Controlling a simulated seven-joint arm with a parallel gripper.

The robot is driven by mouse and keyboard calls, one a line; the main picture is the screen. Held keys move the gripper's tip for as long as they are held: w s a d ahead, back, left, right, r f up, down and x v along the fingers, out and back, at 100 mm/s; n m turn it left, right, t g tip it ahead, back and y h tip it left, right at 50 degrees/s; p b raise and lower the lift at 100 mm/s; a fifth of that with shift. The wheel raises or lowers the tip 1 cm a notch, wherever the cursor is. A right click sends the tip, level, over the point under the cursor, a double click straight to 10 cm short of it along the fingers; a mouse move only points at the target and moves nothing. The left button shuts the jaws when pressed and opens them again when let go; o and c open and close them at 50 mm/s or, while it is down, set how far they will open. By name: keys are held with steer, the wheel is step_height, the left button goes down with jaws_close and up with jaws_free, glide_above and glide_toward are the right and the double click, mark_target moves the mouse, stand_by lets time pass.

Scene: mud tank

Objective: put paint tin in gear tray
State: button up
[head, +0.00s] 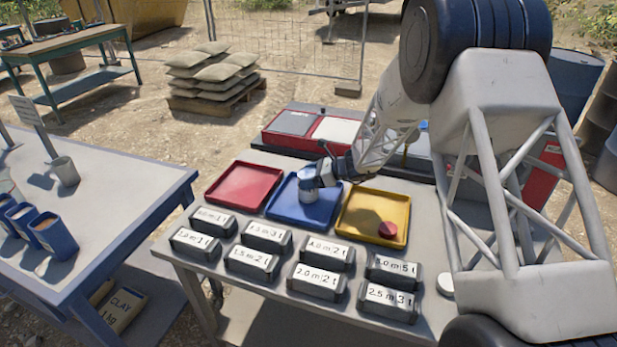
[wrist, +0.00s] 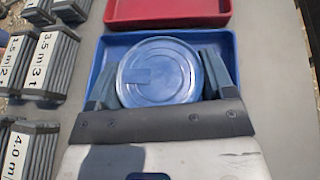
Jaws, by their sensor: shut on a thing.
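The paint tin (head: 308,186) is a small pale can with a blue lid. My gripper (head: 322,176) is shut on it, over the blue tray (head: 284,210). In the wrist view the tin's round blue lid (wrist: 160,72) sits between the two dark fingers, with the blue tray (wrist: 110,45) around and under it. I cannot tell whether the tin's base touches the tray floor. A red tray (head: 243,186) is to the left and a yellow tray (head: 360,208) to the right. No label shows which is the gear tray.
A red round piece (head: 388,230) lies in the yellow tray. Several labelled grey blocks (head: 320,281) stand in rows in front of the trays. A red case (head: 308,133) lies behind them. The red tray is empty. Another table (head: 130,200) stands to the left.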

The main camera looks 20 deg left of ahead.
steer(key=o, duration=1.3)
steer(key=shift+f, duration=0.1)
steer(key=shift+c, duration=0.2)
steer(key=v, duration=1.2)
steer(key=shift+r, duration=0.25)
